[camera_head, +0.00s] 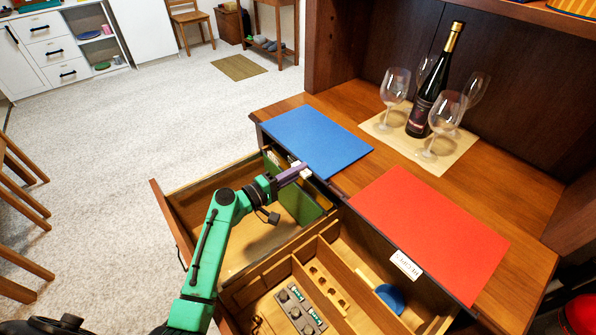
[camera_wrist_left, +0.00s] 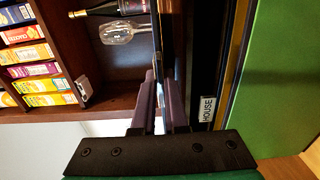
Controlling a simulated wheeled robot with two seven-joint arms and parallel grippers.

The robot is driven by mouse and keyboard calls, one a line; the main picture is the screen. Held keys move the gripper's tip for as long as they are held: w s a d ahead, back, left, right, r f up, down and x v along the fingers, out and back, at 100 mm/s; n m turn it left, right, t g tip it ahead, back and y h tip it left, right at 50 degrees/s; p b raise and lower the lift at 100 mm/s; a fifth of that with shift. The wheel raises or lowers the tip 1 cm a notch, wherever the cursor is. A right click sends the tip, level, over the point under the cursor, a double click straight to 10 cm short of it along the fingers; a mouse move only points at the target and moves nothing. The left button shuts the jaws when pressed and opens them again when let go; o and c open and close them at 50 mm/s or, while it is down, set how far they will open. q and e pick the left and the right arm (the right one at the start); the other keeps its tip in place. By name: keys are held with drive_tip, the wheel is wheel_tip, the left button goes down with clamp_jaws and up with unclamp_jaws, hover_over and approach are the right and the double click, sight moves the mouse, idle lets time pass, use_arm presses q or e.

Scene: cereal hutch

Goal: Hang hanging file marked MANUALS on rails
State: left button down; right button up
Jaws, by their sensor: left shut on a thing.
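A blue hanging file (camera_head: 317,138) lies flat on the hutch counter, its front edge at the open drawer. My left gripper (camera_head: 297,173) is shut on that front edge, beside a white label that the fingers partly cover. In the left wrist view the fingers (camera_wrist_left: 158,100) pinch a thin file edge. A green hanging file (camera_head: 303,207) hangs in the left drawer (camera_head: 200,187); its label reads HOUSE (camera_wrist_left: 207,108) in the left wrist view. A red file (camera_head: 430,230) lies on the counter to the right, its white label (camera_head: 406,266) too small to read surely. My right gripper is out of view.
A wine bottle (camera_head: 435,85) and several glasses stand on a beige mat (camera_head: 385,127) behind the files. An open drawer with a divided wooden organizer (camera_head: 312,256) is at the front right. Several cereal boxes (camera_wrist_left: 37,71) show in the left wrist view.

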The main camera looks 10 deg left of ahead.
use_arm(q)
drive_tip(key=shift+r+p, duration=0.6)
drive_tip(key=shift+r, duration=0.35)
drive_tip(key=b+v, duration=0.1)
drive_tip(key=v, duration=2.3)
drive_tip(key=shift+r, duration=0.1)
